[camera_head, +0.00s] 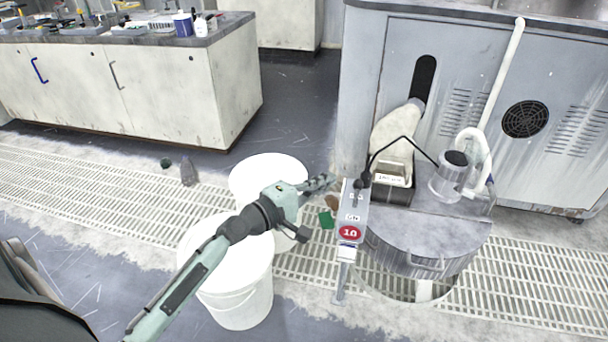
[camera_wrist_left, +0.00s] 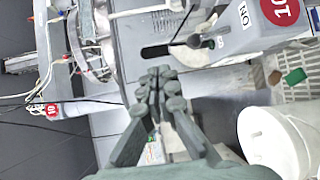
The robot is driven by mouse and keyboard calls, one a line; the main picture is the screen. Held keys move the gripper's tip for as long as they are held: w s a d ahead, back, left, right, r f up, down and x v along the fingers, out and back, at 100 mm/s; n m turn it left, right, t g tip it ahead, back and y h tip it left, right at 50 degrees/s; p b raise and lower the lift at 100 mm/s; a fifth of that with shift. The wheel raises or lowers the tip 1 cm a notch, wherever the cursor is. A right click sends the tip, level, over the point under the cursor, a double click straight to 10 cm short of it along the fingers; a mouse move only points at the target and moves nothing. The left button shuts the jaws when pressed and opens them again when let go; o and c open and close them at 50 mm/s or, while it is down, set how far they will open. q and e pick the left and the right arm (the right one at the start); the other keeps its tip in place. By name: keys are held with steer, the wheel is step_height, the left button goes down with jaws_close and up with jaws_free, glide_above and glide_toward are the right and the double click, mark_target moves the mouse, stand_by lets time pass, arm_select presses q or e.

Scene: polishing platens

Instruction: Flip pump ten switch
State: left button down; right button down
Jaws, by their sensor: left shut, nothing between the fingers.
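The pump ten switch box (camera_head: 352,216) is a narrow grey post with a red round "10" label (camera_head: 349,233), left of the round metal tank. My left gripper (camera_head: 332,179) is shut and empty, just left of the upper part of the box. In the left wrist view its closed fingertips (camera_wrist_left: 160,84) are below the toggle in the picture; contact is not visible. My right gripper is not in view.
Two white buckets (camera_head: 237,304) (camera_head: 268,164) stand under and beside my left arm. A large grey machine (camera_head: 390,70) stands behind. A black cable runs above the tank.

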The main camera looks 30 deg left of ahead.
arm_select(q)
steer(key=s+r, duration=0.1)
steer(key=s+a+r, duration=0.1)
steer(key=s+r, duration=0.1)
steer(key=shift+s+a, duration=0.35)
steer(key=shift+a, duration=0.05)
steer(key=s+d+f+m+g+y, duration=0.1)
steer(key=s+f+m+g, duration=0.35)
steer(key=f, duration=0.85)
steer(key=s+d+f+m+g+y, duration=0.1)
steer(key=s+d+f+m+g, duration=0.3)
steer(key=f, duration=0.8)
steer(key=s+a+f+m+g+y, duration=0.2)
steer(key=s+f+m, duration=0.2)
steer(key=s+f, duration=0.2)
steer(key=s+a+f+m+g+y, duration=0.2)
steer(key=s+a+f+m+g, duration=0.1)
steer(key=s+f, duration=0.4)
steer(key=s+m, duration=0.1)
steer(key=s, duration=0.2)
steer(key=shift+a+f, duration=0.15)
steer(key=shift+f, duration=0.05)
steer(key=shift+m, duration=0.25)
